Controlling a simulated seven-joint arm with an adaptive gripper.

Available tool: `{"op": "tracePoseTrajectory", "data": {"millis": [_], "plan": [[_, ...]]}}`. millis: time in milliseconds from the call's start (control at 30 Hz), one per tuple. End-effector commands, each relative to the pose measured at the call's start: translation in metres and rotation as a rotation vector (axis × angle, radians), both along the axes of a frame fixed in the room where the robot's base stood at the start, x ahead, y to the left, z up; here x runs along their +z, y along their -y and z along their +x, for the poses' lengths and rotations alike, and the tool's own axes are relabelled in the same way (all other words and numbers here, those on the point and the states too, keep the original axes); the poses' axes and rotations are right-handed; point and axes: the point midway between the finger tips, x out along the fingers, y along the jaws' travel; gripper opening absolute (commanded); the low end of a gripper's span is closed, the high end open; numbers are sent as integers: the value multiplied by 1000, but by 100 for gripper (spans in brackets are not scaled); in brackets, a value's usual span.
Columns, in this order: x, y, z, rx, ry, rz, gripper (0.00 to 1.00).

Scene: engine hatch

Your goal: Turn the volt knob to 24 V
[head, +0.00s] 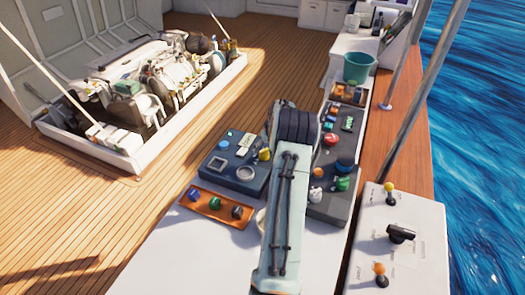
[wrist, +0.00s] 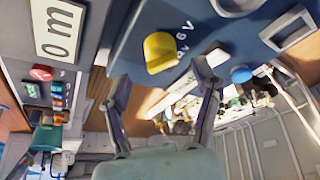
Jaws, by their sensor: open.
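The volt knob seems to be the yellow knob (wrist: 160,52) on a dark blue panel (wrist: 115,50) in the wrist view. Printed labels beside it include "6 V"; other marks are partly cut off or hidden. In the head view the yellow knob (head: 265,154) sits at the right edge of the blue box (head: 228,170), just left of my arm. My gripper (wrist: 160,75) is open and empty, its fingers apart on either side below the knob in the wrist picture. I cannot tell whether a finger touches it. In the head view my arm hides the gripper.
A blue knob (wrist: 241,75) and a square gauge (wrist: 289,27) are on the same panel. An orange tray (head: 216,207) with several dark knobs lies in front of the box. A dark panel (head: 327,206) with coloured knobs stands right of my arm. A lever box (head: 398,240) is at far right.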

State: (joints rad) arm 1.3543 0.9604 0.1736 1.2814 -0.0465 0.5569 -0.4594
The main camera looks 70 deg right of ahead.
Motion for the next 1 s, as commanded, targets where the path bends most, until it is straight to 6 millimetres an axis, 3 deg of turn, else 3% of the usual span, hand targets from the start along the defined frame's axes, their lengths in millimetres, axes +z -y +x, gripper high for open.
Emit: {"op": "tracePoseTrajectory", "data": {"millis": [233, 533, 567, 700, 767, 1000], "plan": [[-31, 8, 10, 2, -1, 1, 63], [-35, 10, 12, 3, 0, 0, 63], [-35, 10, 12, 3, 0, 0, 60], [-35, 10, 11, 2, 0, 0, 16], [-35, 10, 11, 2, 0, 0, 2], [-35, 10, 11, -4, 0, 0, 2]]}}
